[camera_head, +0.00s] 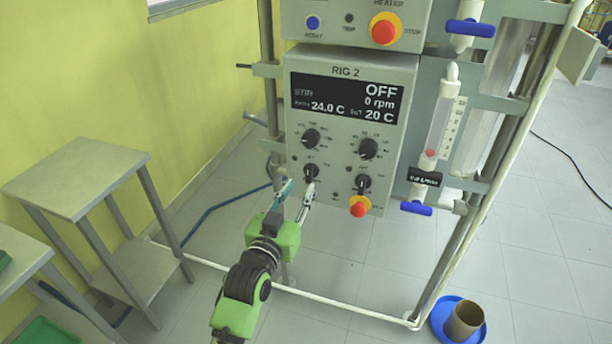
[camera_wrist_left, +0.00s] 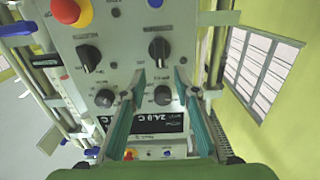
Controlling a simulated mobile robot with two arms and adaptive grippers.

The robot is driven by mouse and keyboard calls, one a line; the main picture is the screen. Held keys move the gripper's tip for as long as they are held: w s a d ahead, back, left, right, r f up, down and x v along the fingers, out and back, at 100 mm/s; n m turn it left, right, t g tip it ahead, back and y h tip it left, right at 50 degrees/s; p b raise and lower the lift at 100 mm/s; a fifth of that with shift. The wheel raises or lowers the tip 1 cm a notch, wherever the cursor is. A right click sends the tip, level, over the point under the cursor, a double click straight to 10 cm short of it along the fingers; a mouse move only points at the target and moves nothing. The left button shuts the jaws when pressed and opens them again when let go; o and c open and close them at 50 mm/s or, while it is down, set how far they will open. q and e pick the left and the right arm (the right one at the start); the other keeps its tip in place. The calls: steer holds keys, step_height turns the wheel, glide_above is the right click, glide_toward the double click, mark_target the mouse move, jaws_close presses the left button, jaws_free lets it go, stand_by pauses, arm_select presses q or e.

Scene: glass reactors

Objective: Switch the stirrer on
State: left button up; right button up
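The RIG 2 control box (camera_head: 338,132) faces me, with a display (camera_head: 345,98) reading STIR, OFF, 0 rpm, 24.0 C and 20 C. Two round dials sit above two black switch knobs. The lower left knob (camera_head: 311,172) also shows in the left wrist view (camera_wrist_left: 160,50); the lower right knob (camera_head: 363,183) has a red stop button (camera_head: 358,207) below it. My left gripper (camera_head: 298,184) is open and empty, its fingertips just in front of the lower left knob. In the left wrist view its fingers (camera_wrist_left: 159,75) point toward that knob; contact cannot be told. My right gripper is not in view.
A heater box (camera_head: 345,20) with a red stop button is above. A flow tube (camera_head: 440,130) with blue valves stands to the right. Metal frame posts flank the box. A grey side table (camera_head: 80,175) is at left, a blue basin (camera_head: 482,325) at lower right.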

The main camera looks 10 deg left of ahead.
mark_target(308, 173)
arm_select(q)
steer(key=x, duration=0.6)
steer(key=shift+w, duration=0.1)
jaws_close()
